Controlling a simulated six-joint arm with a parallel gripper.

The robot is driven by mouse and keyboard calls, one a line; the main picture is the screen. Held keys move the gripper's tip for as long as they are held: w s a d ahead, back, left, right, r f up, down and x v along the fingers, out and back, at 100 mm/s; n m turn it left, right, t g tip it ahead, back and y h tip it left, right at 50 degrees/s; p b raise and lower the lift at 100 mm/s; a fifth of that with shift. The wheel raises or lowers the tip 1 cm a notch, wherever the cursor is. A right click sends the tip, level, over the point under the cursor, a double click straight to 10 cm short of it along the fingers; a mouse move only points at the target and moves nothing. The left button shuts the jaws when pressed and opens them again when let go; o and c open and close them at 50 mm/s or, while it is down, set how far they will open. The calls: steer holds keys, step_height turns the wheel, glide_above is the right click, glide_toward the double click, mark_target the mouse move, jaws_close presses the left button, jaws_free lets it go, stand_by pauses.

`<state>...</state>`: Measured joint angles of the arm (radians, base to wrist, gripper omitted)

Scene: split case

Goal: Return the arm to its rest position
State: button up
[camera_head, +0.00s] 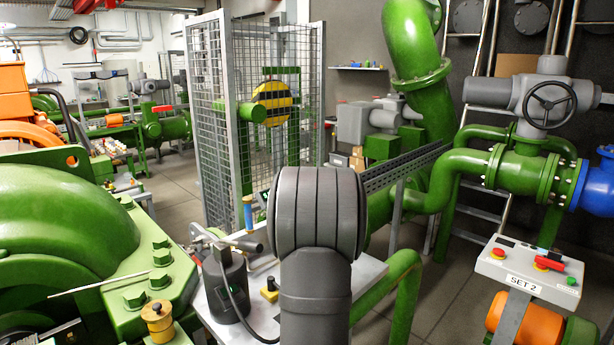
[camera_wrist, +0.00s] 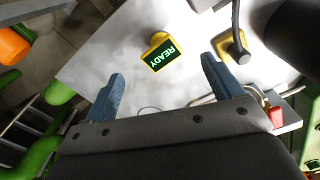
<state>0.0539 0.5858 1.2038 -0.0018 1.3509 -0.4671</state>
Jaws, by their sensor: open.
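My gripper (camera_wrist: 162,65) shows in the wrist view with its two blue fingers wide apart and nothing between them. It points at a pale tabletop (camera_wrist: 105,55). A small yellow-edged display (camera_wrist: 160,52) reading READY, upside down, appears just beyond the fingertips. A yellow-based part with a grey lever (camera_wrist: 233,45) is near the right finger. In the head view my grey arm link stands in the middle and hides part of the table (camera_head: 368,274); my gripper cannot be made out there.
A dark cylinder (camera_head: 228,287) with a cable and a yellow-based block (camera_head: 270,290) stand left of my arm. A SET 2 control box (camera_head: 528,268) is at right. Green machinery (camera_head: 70,230) fills the left; a mesh cage (camera_head: 212,120) and green pipes (camera_head: 415,45) stand behind.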

steer(key=w+a+f+m, duration=0.1)
steer(key=w+f, duration=0.1)
steer(key=w+a+f+m, duration=0.1)
steer(key=w+f+m, duration=0.1)
steer(key=w, duration=0.1)
steer(key=w+a+f+m, duration=0.1)
steer(key=w+f, duration=0.1)
steer(key=f, duration=0.1)
steer(key=shift+w+a+m, duration=0.1)
steer(key=shift+w+m, duration=0.15)
steer(key=shift+m, duration=0.05)
steer(key=shift+w+a+r, duration=0.1)
steer(key=shift+a+r, duration=0.05)
steer(key=shift+a, duration=0.05)
steer(key=shift+a+r, duration=0.4)
